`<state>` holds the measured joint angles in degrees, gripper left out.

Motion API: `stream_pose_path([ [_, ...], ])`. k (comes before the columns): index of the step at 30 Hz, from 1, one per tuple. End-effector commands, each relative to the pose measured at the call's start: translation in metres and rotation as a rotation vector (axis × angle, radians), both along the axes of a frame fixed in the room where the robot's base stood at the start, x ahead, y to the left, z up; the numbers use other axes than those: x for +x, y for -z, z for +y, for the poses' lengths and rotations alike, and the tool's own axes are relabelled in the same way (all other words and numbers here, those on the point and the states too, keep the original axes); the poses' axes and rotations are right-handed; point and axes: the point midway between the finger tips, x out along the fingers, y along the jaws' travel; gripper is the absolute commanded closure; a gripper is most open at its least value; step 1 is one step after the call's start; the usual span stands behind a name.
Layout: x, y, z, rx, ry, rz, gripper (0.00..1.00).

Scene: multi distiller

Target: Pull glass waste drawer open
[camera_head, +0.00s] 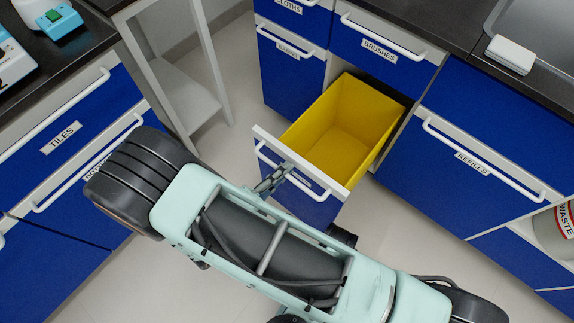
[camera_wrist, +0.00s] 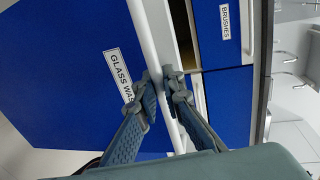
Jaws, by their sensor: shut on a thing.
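The glass waste drawer (camera_head: 300,205) stands pulled well out from the cabinet in the head view, showing its empty yellow inside (camera_head: 345,122). Its blue front bears a "GLASS WAS..." label (camera_wrist: 121,74) in the wrist view, partly covered by a finger. The white bar handle (camera_wrist: 150,40) runs along the drawer front's top. My gripper (camera_wrist: 162,82) is shut on this handle, one finger on each side of it. In the head view my gripper (camera_head: 272,180) is at the handle's left part, and my arm covers the lower part of the drawer front.
The brushes drawer (camera_head: 378,55) is shut above the open one. The refills drawer (camera_head: 470,165) at right and the tiles drawer (camera_head: 62,138) at left are shut. A grey-white stand (camera_head: 185,95) is left of the open drawer. Pale floor shows between the cabinets.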

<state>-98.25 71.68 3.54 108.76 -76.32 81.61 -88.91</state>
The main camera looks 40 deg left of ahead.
Motion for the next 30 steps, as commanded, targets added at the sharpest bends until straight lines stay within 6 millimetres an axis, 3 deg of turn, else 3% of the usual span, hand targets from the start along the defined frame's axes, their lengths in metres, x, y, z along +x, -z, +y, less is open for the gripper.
stream_pose_path([
  [13,-0.0009,-0.0003,0.0006,0.001,0.000,0.000,1.00],
  [14,-0.0009,-0.0004,0.0006,0.001,0.000,0.000,0.90],
  [18,-0.0008,-0.0003,0.0007,0.001,0.000,0.000,0.74],
  [30,-0.0102,-0.0017,0.0022,0.003,-0.003,0.002,0.74],
])
